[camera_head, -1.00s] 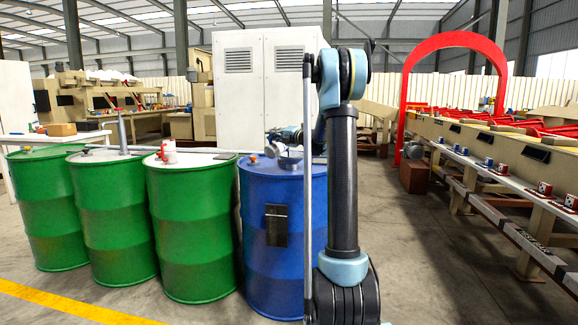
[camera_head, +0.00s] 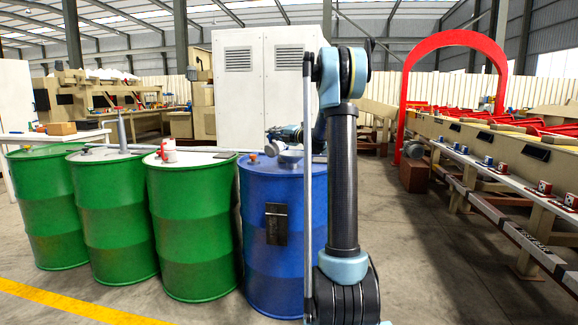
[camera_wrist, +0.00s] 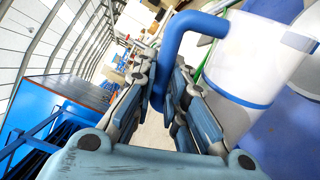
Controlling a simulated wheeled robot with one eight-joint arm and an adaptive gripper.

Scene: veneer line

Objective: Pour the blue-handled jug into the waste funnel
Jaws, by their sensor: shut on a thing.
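The white jug (camera_wrist: 258,58) with blue bands shows at the upper right of the wrist view, tilted. Its blue handle (camera_wrist: 186,28) runs down between the fingers of my gripper (camera_wrist: 172,92), which is shut on it. In the head view, my gripper (camera_head: 288,133) is small, above the blue drum and partly behind my arm. The grey waste funnel (camera_head: 290,159) sits on top of the blue drum (camera_head: 262,215). The jug is close over the funnel; the overlap is too small to read clearly. Whether liquid flows cannot be seen.
Several green drums (camera_head: 190,235) stand left of the blue one. A red and white bottle (camera_head: 168,151) is on the nearest green drum's lid. A white cabinet (camera_head: 262,90) stands behind. A conveyor line with a red arch (camera_head: 403,110) is at right; the floor between is clear.

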